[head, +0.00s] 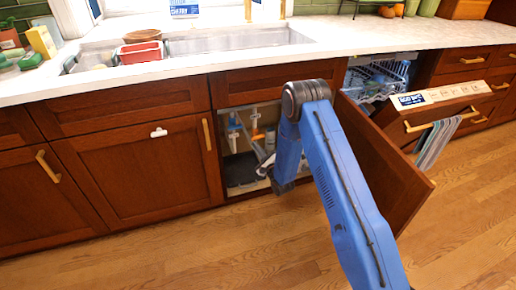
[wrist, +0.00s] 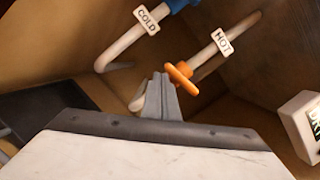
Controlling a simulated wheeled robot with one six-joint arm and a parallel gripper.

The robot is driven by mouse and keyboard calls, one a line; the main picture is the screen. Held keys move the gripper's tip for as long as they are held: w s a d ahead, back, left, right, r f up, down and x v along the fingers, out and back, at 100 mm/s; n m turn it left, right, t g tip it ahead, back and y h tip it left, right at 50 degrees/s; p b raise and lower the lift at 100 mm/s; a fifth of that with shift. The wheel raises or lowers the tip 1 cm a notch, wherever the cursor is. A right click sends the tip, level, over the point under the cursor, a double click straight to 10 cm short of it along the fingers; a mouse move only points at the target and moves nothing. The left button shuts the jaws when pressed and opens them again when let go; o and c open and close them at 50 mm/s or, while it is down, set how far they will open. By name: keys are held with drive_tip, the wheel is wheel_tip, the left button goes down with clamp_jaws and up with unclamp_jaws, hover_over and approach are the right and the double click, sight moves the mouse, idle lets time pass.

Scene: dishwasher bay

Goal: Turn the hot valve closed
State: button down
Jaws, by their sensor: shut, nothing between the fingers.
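The hot valve's orange handle (wrist: 181,75) is near the middle of the wrist view, on the white pipe tagged HOT (wrist: 222,41). The handle looks crosswise to its pipe. My gripper (wrist: 160,82) is shut and empty, with its fingertips just left of the orange handle. I cannot tell whether they touch it. In the head view my arm reaches into the open cabinet under the sink, and the gripper is hard to make out there.
The blue cold valve (wrist: 178,4) and its COLD tag (wrist: 147,19) are at the upper left of the hot valve. A white labelled box (wrist: 302,128) stands at the right. The open cabinet door (head: 385,165) is right of my arm. The dishwasher (head: 440,108) stands open beyond.

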drive_tip(key=shift+s+a+r, duration=0.1)
drive_tip(key=shift+a+r, duration=0.1)
drive_tip(key=shift+a, duration=0.1)
idle(0.4)
idle(0.4)
